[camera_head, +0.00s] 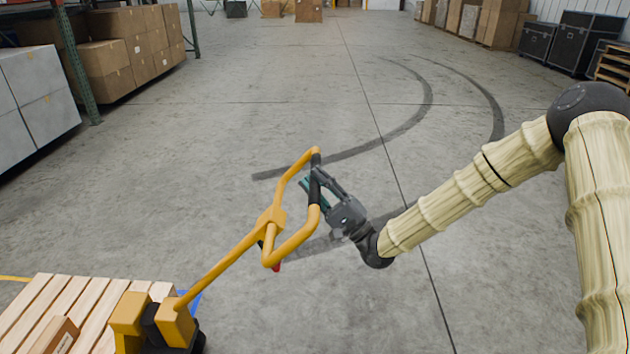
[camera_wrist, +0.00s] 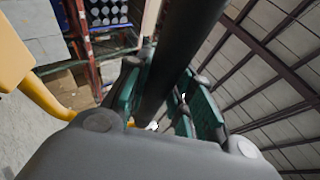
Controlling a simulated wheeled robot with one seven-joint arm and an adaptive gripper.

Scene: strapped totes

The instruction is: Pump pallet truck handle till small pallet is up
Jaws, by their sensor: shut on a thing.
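The yellow pallet truck handle (camera_head: 230,261) rises at a slant from the truck's pump body (camera_head: 173,326) at the lower left. It ends in a loop with a black grip bar (camera_head: 314,185). My gripper (camera_head: 312,188) is shut on this black grip; the wrist view shows the dark bar (camera_wrist: 172,60) between the green-padded fingers.
Shelving with cardboard boxes (camera_head: 128,50) and grey crates (camera_head: 36,92) stands on the left. Black cases (camera_head: 570,42) and more cartons (camera_head: 490,22) line the right wall. The concrete floor (camera_head: 300,110) around the handle is clear, with dark tyre marks.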

